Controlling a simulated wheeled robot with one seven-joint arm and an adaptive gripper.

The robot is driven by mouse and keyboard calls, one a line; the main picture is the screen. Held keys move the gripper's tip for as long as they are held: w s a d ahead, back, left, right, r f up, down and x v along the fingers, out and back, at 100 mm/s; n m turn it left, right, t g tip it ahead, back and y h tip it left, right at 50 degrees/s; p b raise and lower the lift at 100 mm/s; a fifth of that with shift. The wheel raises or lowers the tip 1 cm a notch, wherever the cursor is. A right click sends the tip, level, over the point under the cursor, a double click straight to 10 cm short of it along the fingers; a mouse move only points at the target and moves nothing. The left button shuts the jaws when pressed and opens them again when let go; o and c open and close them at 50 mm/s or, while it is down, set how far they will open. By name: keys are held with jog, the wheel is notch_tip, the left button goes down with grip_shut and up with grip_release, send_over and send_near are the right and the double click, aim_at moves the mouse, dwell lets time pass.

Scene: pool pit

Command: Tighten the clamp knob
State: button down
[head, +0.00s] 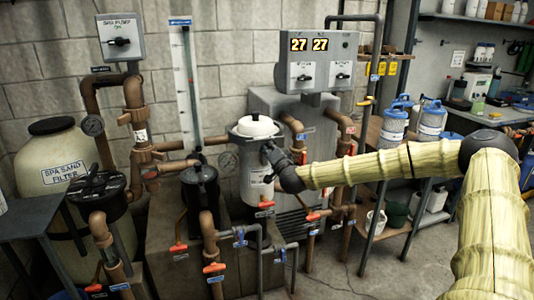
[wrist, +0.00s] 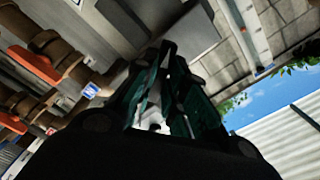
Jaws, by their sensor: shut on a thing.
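The white-lidded filter canister (head: 257,127) stands upright in the middle of the head view, with a dark clamp band around its top. My gripper (head: 267,150) reaches in from the right and touches the canister's front right side just below the lid. In the wrist view my gripper (wrist: 168,50) has its dark green fingers drawn together at the tips, closed on a small dark piece at the clamp. The clamp knob itself is mostly hidden by the fingers in both views.
Brown pipes with red-handled valves (head: 213,268) crowd the left and front. A grey control box (head: 316,62) with a lit display hangs behind the canister. A sand filter (head: 57,165) stands at left. Shelves with blue-topped jugs (head: 432,120) stand at right. Open floor lies front right.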

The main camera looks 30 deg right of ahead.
jog(key=m+b, duration=2.5)
jog(key=b, duration=0.5)
jog(key=shift+f, duration=0.15)
dwell(0.4)
jog(key=c, duration=1.4)
grip_release()
jog(key=shift+o, duration=0.2)
jog(key=shift+s, duration=0.15)
jog(key=v, duration=0.6)
jog(key=shift+s+b, duration=0.4)
jog(key=shift+a, duration=0.1)
